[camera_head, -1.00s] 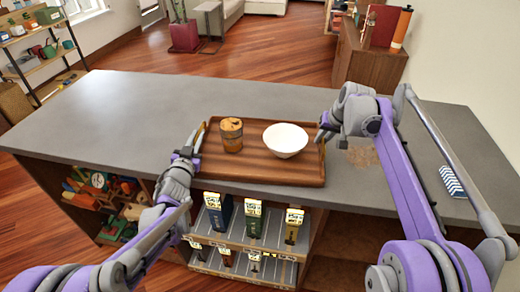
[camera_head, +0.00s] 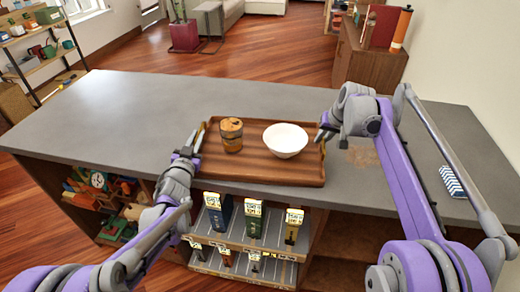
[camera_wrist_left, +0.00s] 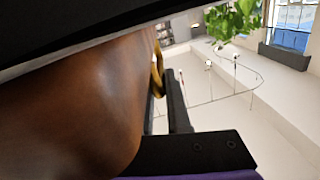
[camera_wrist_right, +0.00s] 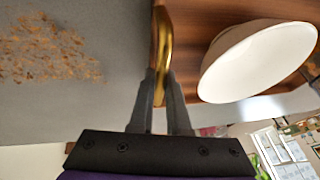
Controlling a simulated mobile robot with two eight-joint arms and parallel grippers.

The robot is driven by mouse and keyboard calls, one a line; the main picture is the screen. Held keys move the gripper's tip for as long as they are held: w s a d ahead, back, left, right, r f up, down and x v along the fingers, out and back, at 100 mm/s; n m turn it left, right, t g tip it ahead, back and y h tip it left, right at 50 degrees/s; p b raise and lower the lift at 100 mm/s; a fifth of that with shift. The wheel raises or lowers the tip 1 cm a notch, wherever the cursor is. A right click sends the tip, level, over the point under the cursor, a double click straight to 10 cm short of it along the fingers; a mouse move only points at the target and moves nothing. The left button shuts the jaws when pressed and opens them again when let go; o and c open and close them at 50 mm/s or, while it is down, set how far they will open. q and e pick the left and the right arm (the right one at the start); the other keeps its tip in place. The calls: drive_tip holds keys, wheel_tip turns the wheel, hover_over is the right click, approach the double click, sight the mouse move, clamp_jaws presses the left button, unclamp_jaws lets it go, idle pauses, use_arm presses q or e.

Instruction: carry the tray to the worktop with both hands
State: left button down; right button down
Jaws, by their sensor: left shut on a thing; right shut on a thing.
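The brown wooden tray (camera_head: 255,171) is at the front edge of the grey worktop (camera_head: 130,115), level as far as I can see. Whether it touches the surface I cannot tell. A wooden cup-like container (camera_head: 231,136) and a white bowl (camera_head: 285,140) stand upright on it. My left gripper (camera_head: 195,142) is shut on the tray's left handle, partly hidden in the left wrist view. My right gripper (camera_head: 325,128) is shut on the tray's right brass handle (camera_wrist_right: 162,40). The bowl also shows in the right wrist view (camera_wrist_right: 255,62).
A brown speckled patch (camera_head: 362,156) lies on the worktop right of the tray. A blue-and-white striped item (camera_head: 452,182) lies further right. Below are shelves with boxes (camera_head: 254,220) and assorted items (camera_head: 100,190). The worktop's left and back are clear.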

use_arm(q)
drive_tip(key=shift+r, duration=0.1)
use_arm(e)
drive_tip(key=shift+r, duration=0.1)
